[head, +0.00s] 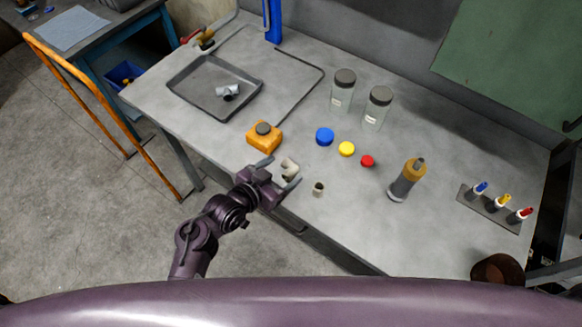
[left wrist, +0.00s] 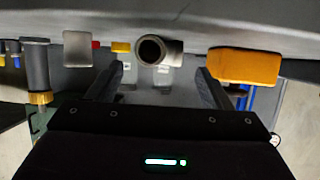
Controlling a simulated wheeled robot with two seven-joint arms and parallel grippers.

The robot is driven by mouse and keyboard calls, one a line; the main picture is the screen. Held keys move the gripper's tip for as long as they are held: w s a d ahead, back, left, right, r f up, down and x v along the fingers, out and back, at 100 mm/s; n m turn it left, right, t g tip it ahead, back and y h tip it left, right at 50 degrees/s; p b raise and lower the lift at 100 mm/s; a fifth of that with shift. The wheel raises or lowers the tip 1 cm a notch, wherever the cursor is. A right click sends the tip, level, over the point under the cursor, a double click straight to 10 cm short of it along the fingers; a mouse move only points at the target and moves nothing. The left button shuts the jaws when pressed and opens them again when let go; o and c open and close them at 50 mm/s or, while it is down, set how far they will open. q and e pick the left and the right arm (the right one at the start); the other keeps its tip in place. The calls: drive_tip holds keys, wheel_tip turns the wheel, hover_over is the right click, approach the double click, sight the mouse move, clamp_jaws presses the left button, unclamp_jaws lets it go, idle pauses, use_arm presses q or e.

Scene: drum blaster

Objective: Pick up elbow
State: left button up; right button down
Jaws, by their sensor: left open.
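A pale grey elbow-shaped pipe fitting (head: 288,168) stands near the table's front edge. My left gripper (head: 279,171) is open, with one finger on each side of the fitting in the head view. In the left wrist view the fitting (left wrist: 158,50) shows its round, dark opening between and beyond the fingertips (left wrist: 160,75). I see a gap on both sides and no grip on it. My right gripper is not in view.
An orange box with a dark cap (head: 264,137) stands just left of the fitting, and a small grey cylinder (head: 318,188) to its right. Blue (head: 325,136), yellow (head: 347,149) and red (head: 367,161) caps lie behind. A grey tray (head: 190,108) holds a metallic piece.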

sight(290, 166)
use_arm(q)
drive_tip(key=p+x, duration=0.1)
drive_tip(key=x, duration=0.5)
drive_tip(key=shift+s, duration=0.1)
drive_tip(key=c, duration=1.2)
